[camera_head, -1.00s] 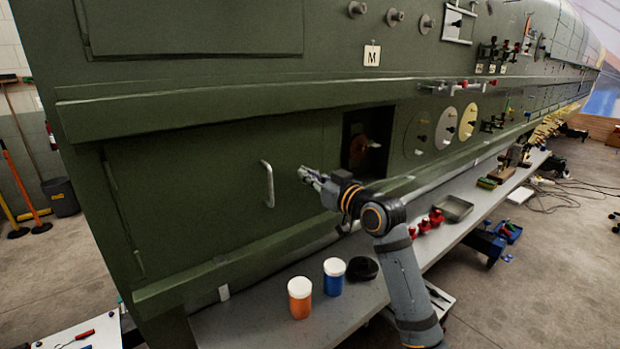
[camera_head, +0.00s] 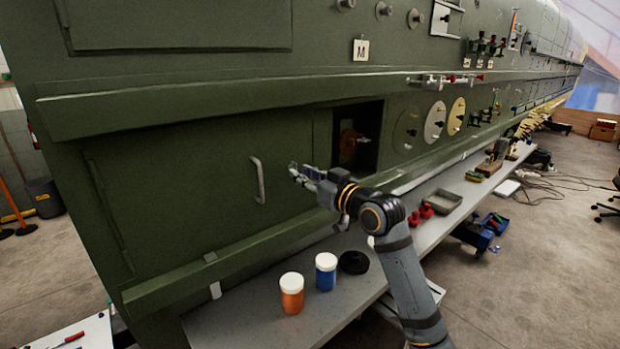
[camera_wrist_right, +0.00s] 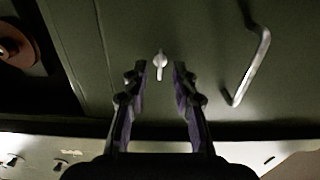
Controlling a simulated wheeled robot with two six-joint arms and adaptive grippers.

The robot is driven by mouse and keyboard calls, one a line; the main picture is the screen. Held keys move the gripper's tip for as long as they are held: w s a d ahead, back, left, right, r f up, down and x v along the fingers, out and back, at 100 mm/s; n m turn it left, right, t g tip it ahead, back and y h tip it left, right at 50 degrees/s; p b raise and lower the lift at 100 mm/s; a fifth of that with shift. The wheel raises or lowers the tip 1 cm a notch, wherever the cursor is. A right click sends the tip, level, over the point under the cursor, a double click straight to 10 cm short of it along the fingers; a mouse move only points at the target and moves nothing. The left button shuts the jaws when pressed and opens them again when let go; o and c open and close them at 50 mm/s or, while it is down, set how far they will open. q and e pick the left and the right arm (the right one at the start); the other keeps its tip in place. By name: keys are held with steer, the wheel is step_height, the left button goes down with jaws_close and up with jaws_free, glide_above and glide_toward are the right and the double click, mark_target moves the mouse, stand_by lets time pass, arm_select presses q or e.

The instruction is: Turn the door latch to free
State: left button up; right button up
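The door latch (camera_wrist_right: 160,62) is a small pale metal turn-piece on the green door panel (camera_wrist_right: 208,45). In the right wrist view its narrow tab points down the picture. My right gripper (camera_wrist_right: 160,72) is open, with one finger on each side of the latch and a gap on both sides. In the head view my right gripper (camera_head: 296,173) is close to the green door (camera_head: 200,180), between the door handle (camera_head: 259,180) and the dark opening; there the latch is hidden behind the fingers. My left gripper is not in view.
The handle also shows in the right wrist view (camera_wrist_right: 248,68). A dark recess (camera_head: 357,138) with a copper-coloured disc lies right of the door. Below, a grey bench (camera_head: 240,322) carries an orange jar (camera_head: 291,293), a blue jar (camera_head: 326,272) and a black round object (camera_head: 353,262).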

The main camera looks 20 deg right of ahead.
steer(key=shift+v, duration=2.8)
